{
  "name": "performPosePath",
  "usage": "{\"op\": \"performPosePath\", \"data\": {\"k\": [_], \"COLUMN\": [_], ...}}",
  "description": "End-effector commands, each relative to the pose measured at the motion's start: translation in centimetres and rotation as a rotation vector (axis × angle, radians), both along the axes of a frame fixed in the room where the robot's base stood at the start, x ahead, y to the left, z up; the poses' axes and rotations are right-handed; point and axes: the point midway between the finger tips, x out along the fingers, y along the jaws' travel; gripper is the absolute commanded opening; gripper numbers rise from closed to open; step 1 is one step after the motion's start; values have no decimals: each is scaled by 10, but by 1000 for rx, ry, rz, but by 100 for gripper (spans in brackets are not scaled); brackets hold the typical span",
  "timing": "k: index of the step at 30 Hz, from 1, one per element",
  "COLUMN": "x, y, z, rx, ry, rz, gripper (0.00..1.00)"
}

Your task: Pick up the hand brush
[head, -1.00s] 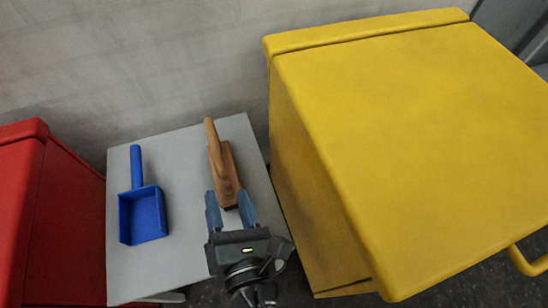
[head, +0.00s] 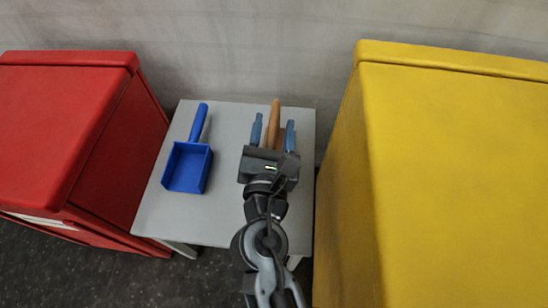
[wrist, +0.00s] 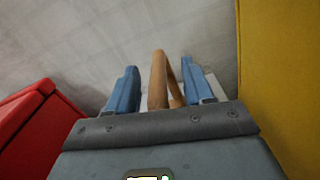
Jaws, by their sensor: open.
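The wooden hand brush (head: 275,112) lies on a small grey table, its handle pointing toward the wall. My gripper (head: 273,124) is open, with one blue finger on each side of the brush's handle. In the wrist view the brown handle (wrist: 158,80) shows between the two spread fingers (wrist: 158,82), with visible gaps on both sides. Much of the brush's body is hidden behind my gripper in the head view. I cannot tell how high the fingers are over the table.
A blue dustpan (head: 188,168) lies on the grey table (head: 226,140) to the left of the brush. A red cabinet (head: 62,120) stands left of the table and a yellow cabinet (head: 455,170) right of it. A wall is behind.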

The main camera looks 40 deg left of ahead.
Motion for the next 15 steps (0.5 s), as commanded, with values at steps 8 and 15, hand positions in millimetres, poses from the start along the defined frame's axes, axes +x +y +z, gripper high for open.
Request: {"op": "performPosePath", "data": {"k": [8, 15], "x": [1, 1], "y": [1, 1], "z": [0, 0], "rx": [0, 0], "ry": [0, 0], "rz": [0, 0], "gripper": [48, 25]}}
